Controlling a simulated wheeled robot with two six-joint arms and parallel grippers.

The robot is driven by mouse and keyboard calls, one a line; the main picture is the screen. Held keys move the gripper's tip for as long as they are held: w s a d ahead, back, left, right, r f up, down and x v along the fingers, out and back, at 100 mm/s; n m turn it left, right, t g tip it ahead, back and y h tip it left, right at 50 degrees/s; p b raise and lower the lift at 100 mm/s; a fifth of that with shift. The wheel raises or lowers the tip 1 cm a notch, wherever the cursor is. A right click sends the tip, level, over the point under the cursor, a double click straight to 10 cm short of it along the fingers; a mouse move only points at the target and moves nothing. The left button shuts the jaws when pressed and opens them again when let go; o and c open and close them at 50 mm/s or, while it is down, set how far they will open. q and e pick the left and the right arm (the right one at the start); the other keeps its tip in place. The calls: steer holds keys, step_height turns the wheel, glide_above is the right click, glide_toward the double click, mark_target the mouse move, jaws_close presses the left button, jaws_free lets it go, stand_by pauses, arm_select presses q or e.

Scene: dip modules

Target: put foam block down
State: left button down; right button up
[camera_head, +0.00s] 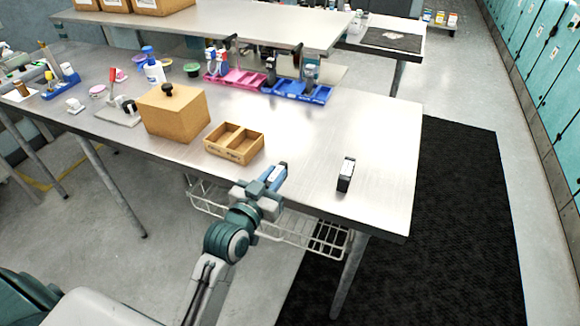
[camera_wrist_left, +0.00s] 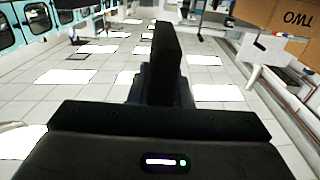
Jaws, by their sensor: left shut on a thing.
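My left gripper (camera_head: 271,182) is at the table's front edge, in front of the small wooden tray. It is shut on a dark slab, which I take to be the foam block (camera_wrist_left: 168,65). In the left wrist view the slab stands upright between the jaws. In the head view the gripper mostly hides it, so its lower end and any contact with the table cannot be told. My right gripper is not in view.
The two-compartment wooden tray (camera_head: 236,157) looks empty. A wooden box with a black knob (camera_head: 173,113) stands behind it to the left. A small black and white module (camera_head: 346,175) stands to the gripper's right. Pink (camera_head: 237,79) and blue (camera_head: 297,92) bins line the back.

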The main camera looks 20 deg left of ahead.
arm_select(q)
steer(key=s+d+f+n+y, duration=0.1)
steer(key=s+d+f, duration=0.15)
steer(key=s, duration=0.55)
steer(key=shift+m+h, duration=0.5)
steer(key=w+a+r, duration=0.2)
steer(key=w, duration=0.1)
steer(key=w+a+r, duration=0.1)
steer(key=w, duration=0.1)
steer(key=shift+a, duration=0.15)
steer(key=shift+s, duration=0.1)
